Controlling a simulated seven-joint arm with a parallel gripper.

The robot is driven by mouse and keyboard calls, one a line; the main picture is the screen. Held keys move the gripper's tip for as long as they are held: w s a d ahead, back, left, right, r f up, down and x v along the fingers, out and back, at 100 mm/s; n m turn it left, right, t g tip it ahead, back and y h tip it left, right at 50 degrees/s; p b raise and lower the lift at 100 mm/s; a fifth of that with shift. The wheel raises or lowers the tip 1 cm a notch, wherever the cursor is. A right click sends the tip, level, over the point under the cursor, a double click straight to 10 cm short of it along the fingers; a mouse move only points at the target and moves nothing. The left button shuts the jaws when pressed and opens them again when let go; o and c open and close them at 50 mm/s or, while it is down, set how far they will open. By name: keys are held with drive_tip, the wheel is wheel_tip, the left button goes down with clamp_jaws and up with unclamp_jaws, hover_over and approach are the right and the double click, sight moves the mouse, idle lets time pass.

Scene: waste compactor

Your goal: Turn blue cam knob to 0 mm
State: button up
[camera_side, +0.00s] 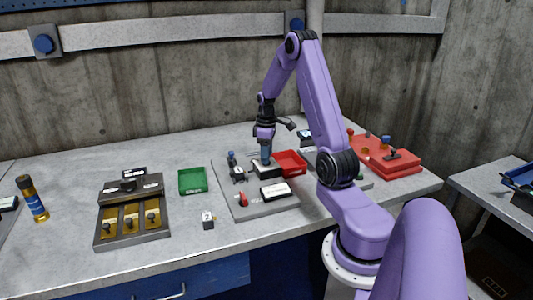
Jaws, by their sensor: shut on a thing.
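My purple gripper (265,146) points straight down over the grey panel board (241,211) in the middle of the table. It is shut on a blue upright piece, which looks like the blue cam knob (266,155), on top of a small dark block with a white front (266,169). The fingertips hide much of the knob, and its angle and any mm scale are too small to read. Another blue-topped piece (232,157) stands at the board's left side.
A red tray (291,159) sits close on the right of my gripper. A red switch (243,199) and a white-labelled block (275,190) are nearer the front. A green tray (192,180) and dark three-bay unit (132,210) stand left; a red box (390,160) stands right.

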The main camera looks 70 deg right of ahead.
drive_tip(key=m, duration=0.5)
drive_tip(key=shift+m, duration=0.3)
drive_tip(key=m, duration=0.5)
drive_tip(key=shift+m, duration=0.3)
drive_tip(key=o, duration=1.1)
drive_tip(key=shift+c, duration=0.2)
wheel_tip(320, 180, up, 18)
drive_tip(key=shift+f, duration=0.25)
drive_tip(key=shift+a, duration=0.1)
